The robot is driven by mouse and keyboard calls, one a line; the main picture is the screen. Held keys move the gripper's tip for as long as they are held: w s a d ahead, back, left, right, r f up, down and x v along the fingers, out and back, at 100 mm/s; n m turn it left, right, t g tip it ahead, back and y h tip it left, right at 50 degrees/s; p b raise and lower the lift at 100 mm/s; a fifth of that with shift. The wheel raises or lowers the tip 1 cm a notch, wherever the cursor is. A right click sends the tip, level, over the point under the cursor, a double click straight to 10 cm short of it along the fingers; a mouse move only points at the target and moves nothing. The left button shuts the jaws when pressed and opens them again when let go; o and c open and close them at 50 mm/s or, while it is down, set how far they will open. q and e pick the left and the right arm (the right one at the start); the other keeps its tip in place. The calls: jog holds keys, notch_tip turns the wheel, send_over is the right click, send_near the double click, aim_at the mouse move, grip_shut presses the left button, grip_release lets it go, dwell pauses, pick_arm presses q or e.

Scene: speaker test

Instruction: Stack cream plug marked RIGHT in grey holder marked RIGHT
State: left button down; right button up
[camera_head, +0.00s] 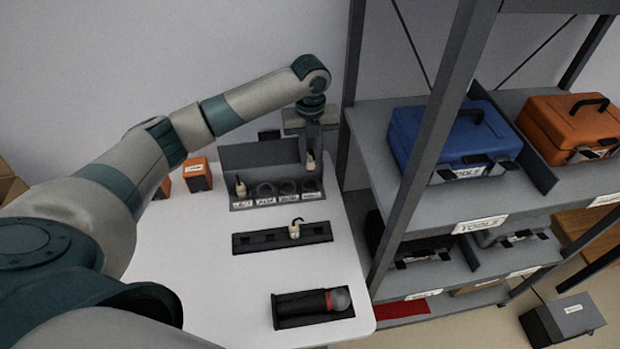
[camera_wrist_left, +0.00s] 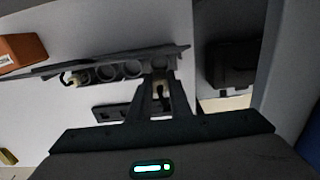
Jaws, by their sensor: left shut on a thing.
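My left gripper (camera_head: 311,152) is shut on a cream plug (camera_head: 311,162) with a dark top. It holds the plug upright over the right end of the grey holder (camera_head: 258,157), which has a row of round sockets with white labels. The plug appears just above the rightmost socket (camera_head: 311,187); contact is unclear. Its marking is unreadable. Another cream plug (camera_head: 240,188) stands in the leftmost socket. My right gripper is not in view.
A dark tray (camera_head: 260,240) in front holds a third cream plug (camera_head: 295,230). A black tray with a red-banded, grey-tipped object (camera_head: 338,299) lies nearer. Orange boxes (camera_head: 197,175) stand left. A metal shelf (camera_head: 415,160) with tool cases stands close on the right. The white table (camera_head: 190,260) is otherwise largely clear.

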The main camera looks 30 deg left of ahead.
aim_at(310, 166)
pick_arm(q)
notch_tip(310, 166, down, 4)
jog(key=shift+r+p, duration=0.1)
jog(key=shift+p, duration=0.3)
jog(key=shift+f, duration=0.3)
jog(key=shift+f+p, duration=0.55)
jog(key=shift+f, duration=1.3)
jog(key=shift+f, duration=0.35)
jog(key=c, duration=1.6)
grip_release()
jog(key=shift+c, duration=0.2)
